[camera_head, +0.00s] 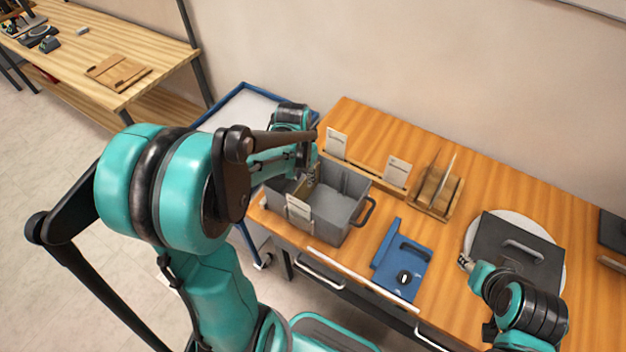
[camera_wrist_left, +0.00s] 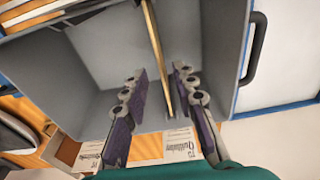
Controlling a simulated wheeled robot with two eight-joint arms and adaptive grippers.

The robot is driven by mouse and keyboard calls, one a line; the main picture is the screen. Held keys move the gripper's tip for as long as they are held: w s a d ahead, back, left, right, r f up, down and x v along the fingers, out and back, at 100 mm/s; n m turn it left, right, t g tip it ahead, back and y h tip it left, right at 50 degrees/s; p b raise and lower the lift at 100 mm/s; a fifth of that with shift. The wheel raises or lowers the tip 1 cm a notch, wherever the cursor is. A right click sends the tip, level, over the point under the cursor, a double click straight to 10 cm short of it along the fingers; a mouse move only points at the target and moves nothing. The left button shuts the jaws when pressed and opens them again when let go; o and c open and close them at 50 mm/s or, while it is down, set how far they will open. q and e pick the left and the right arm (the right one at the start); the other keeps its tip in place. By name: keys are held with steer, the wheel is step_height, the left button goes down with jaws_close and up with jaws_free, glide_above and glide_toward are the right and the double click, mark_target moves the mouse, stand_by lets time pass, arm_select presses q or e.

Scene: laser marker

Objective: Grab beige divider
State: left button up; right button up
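The beige divider (camera_wrist_left: 156,50) stands on edge in the grey bin and shows as a thin tan strip in the left wrist view. My left gripper (camera_wrist_left: 158,78) is open, with one purple-padded finger on each side of the divider. Gaps show between the fingers and the divider. In the head view my left gripper (camera_head: 309,180) is down in the grey bin (camera_head: 336,208), and my arm hides much of the divider. My right gripper (camera_head: 466,262) is beside the dark plate with a handle; its fingers are too small to judge.
White label cards (camera_head: 299,208) stand at the bin and behind it. A wooden holder (camera_head: 437,190) is to its right. A blue device (camera_head: 402,262) lies in front, and a dark handled plate (camera_head: 515,262) on a round white disc is at right. A blue-rimmed cart (camera_head: 243,100) stands left.

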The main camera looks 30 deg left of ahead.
arm_select(q)
steer(key=shift+w+a+f, duration=0.15)
steer(key=shift+w+f, duration=0.15)
steer(key=shift+f, duration=0.4)
steer(key=shift+s+f, duration=0.1)
steer(key=shift+f, duration=0.25)
steer(key=b, duration=0.3)
glide_above(306, 199)
steer(key=f, duration=0.5)
steer(key=shift+w+a+f, duration=0.1)
steer(key=shift+w+f, duration=0.15)
steer(key=shift+w, duration=0.05)
steer(key=shift+f, duration=0.3)
jaws_close()
